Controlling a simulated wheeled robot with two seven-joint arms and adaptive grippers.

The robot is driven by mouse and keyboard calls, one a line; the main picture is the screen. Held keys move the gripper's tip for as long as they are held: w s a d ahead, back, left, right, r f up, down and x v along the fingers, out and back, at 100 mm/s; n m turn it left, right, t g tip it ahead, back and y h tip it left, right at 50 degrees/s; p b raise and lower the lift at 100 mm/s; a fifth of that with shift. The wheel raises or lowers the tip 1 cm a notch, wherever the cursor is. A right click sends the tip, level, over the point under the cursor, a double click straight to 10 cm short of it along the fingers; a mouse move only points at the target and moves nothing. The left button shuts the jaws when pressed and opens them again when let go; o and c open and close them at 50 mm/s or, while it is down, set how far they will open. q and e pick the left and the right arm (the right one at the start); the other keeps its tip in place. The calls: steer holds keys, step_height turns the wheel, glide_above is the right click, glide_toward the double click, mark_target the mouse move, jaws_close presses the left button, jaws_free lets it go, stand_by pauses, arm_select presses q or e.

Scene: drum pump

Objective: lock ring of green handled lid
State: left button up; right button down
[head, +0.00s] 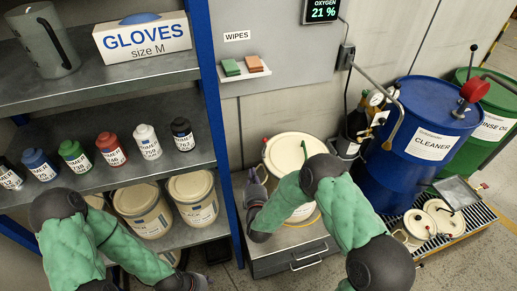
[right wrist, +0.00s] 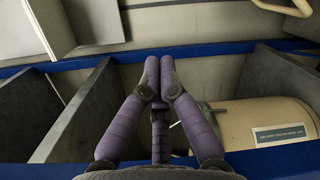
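A cream lid with a green handle (head: 304,149) sits on a light drum (head: 300,212) in the middle of the head view. My right forearm crosses in front of the drum and hides part of it and its rim. A lock ring cannot be made out clearly. My right gripper (head: 254,176) is just left of the drum, fingers pointing away. In the right wrist view its purple fingers (right wrist: 162,75) are together at the tips, with nothing visible between them. My left arm comes in at lower left; its wrist reaches the bottom edge and its gripper does not show.
A shelf with a blue post (head: 210,100) stands left, holding bottles and pails (head: 143,208). A blue cleaner drum (head: 412,150) with a bent pipe stands right, a green drum (head: 490,115) behind it. Loose lids (head: 420,223) lie on a grate at lower right.

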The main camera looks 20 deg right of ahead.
steer(key=w+d+r+b, duration=0.1)
steer(key=w+d+b, duration=0.2)
steer(key=w, duration=0.7)
steer(key=shift+w+d+r, duration=0.15)
steer(key=shift+d+r, duration=0.2)
steer(key=shift+d, duration=0.7)
